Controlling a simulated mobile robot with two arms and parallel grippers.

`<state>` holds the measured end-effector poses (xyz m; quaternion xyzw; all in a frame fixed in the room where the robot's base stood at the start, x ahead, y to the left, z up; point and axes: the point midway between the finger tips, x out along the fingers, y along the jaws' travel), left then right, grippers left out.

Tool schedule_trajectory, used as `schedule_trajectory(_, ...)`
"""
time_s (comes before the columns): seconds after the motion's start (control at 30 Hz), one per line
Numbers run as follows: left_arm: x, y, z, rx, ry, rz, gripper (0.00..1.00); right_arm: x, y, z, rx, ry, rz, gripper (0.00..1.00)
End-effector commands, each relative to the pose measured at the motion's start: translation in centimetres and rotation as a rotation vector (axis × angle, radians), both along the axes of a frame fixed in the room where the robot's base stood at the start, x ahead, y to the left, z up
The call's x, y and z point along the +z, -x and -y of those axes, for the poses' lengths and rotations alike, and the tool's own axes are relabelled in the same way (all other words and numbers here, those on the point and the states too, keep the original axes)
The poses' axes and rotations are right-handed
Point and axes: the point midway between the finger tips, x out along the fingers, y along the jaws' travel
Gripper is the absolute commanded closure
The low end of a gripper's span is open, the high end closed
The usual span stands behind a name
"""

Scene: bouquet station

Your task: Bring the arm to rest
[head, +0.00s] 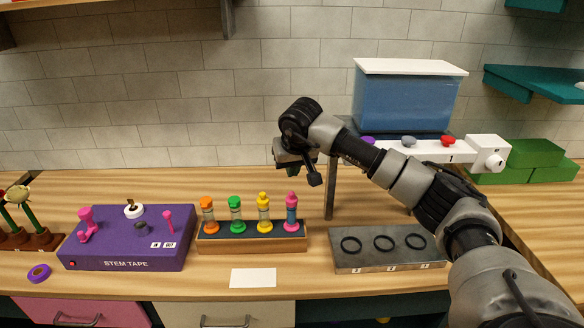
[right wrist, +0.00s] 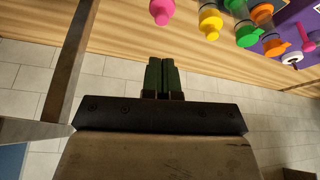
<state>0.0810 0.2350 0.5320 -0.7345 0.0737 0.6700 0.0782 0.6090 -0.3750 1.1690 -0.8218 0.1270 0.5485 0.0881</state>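My right arm reaches in from the lower right in the head view. Its gripper (head: 311,174) hangs above the back of the wooden counter (head: 250,182), behind the row of bottles and left of a grey post (head: 330,190). In the right wrist view the two dark green fingers (right wrist: 161,76) lie side by side, shut, with nothing seen between them. My left gripper is in neither view.
Several coloured bottles (head: 263,213) stand in a rack (head: 250,244). A purple stem tape box (head: 127,253) is left of it; a grey block with black rings (head: 386,263) is right. A blue tank (head: 405,104) stands behind my arm.

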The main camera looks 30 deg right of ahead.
Motion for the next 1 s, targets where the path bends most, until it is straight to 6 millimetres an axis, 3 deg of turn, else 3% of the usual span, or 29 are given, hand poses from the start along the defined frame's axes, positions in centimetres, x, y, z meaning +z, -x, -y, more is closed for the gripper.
schedule_trajectory(1.0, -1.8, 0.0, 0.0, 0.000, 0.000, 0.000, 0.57, -2.8, 0.0, 0.0, 0.000, 0.000, -0.001, 1.00)
